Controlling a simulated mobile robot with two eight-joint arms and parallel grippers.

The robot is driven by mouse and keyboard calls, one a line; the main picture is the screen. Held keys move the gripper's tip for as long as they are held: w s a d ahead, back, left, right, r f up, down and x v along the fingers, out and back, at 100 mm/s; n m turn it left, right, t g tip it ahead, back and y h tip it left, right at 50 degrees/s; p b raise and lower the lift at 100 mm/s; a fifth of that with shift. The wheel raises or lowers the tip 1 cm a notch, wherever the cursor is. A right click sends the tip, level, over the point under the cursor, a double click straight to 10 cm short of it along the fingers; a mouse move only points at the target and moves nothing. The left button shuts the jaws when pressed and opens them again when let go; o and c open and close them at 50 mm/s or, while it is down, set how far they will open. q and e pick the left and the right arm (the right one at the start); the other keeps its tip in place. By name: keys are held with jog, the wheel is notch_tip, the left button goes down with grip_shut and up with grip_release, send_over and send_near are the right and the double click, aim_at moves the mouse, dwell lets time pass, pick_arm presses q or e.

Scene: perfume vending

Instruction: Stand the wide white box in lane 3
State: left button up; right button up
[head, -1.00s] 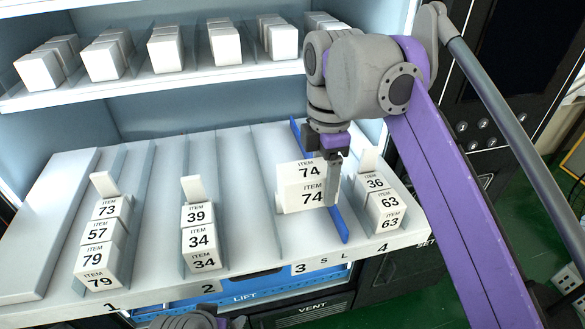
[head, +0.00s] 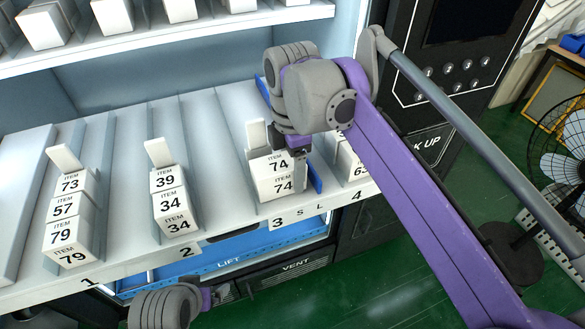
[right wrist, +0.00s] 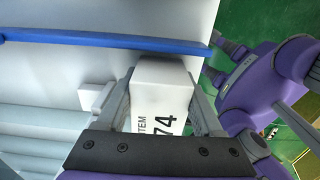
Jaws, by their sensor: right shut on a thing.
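The wide white box (head: 284,184), labelled ITEM 74, is at the front of lane 3 in the head view. My right gripper (head: 299,172) is at the box's right side. In the right wrist view a white 74 box (right wrist: 160,85) sits between the shut fingers. Whether its base touches the shelf is hard to tell. My left gripper (head: 222,294) is low in the head view, partly cut off, its jaws unclear.
A blue divider strip (head: 314,178) stands right of the box and also shows in the right wrist view (right wrist: 100,39). Lane 4 boxes (head: 346,158) are partly behind my right arm. Lanes 1 (head: 68,232) and 2 (head: 173,205) hold box rows. An upper shelf (head: 190,38) runs above.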

jog(key=shift+f, duration=0.2)
jog(key=o, duration=1.4)
jog(key=shift+o, duration=0.2)
jog(key=shift+r, duration=0.1)
pick_arm(q)
jog(key=r+p, duration=0.1)
jog(key=w+r+p, duration=0.1)
jog(key=shift+r, duration=0.4)
pick_arm(e)
notch_tip(320, 180, up, 12)
jog(key=shift+r, duration=0.1)
